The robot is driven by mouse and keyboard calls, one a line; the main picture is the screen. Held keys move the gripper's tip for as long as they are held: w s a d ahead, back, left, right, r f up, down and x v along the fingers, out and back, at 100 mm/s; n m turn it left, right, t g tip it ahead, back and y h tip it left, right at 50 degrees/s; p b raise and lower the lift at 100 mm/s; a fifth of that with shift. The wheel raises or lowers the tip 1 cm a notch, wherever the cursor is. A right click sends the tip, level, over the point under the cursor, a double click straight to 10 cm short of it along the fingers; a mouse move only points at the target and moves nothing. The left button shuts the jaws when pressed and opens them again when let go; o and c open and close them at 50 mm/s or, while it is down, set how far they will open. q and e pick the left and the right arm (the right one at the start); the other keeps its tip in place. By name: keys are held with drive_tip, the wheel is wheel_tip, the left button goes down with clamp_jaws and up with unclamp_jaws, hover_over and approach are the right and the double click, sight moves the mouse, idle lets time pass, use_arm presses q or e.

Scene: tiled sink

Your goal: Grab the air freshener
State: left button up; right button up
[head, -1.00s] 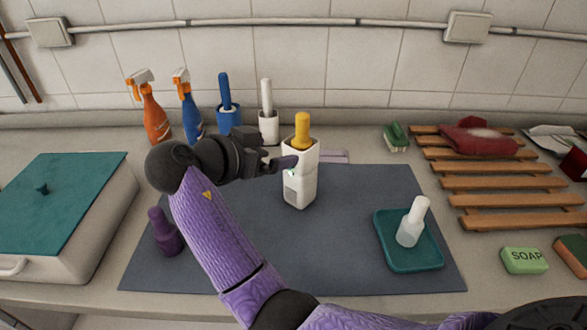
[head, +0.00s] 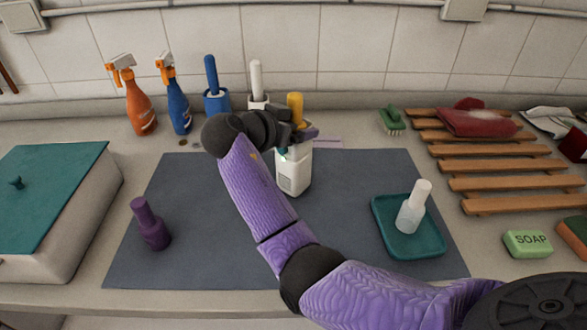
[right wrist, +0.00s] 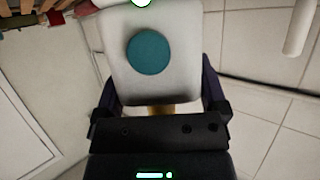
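The air freshener looks to be the white box-shaped device (head: 294,176) standing upright on the dark mat (head: 350,180). In the right wrist view its white body (right wrist: 115,50) with a teal round spot (right wrist: 150,53) fills the space between the fingers. My right gripper (head: 297,137) is at its upper part and hides some of it. The right gripper's fingers (right wrist: 158,92) are spread, one on each side of the body; whether they touch it I cannot tell. My left gripper is not in view.
A yellow-handled item (head: 295,106) stands close behind the gripper. An orange spray bottle (head: 138,108), a blue one (head: 178,105) and brush holders line the wall. A purple bottle (head: 150,228) stands left; a teal tray (head: 425,245) with a white bottle (head: 412,210) is right.

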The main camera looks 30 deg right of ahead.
clamp_jaws()
drive_tip(key=shift+r, duration=0.1)
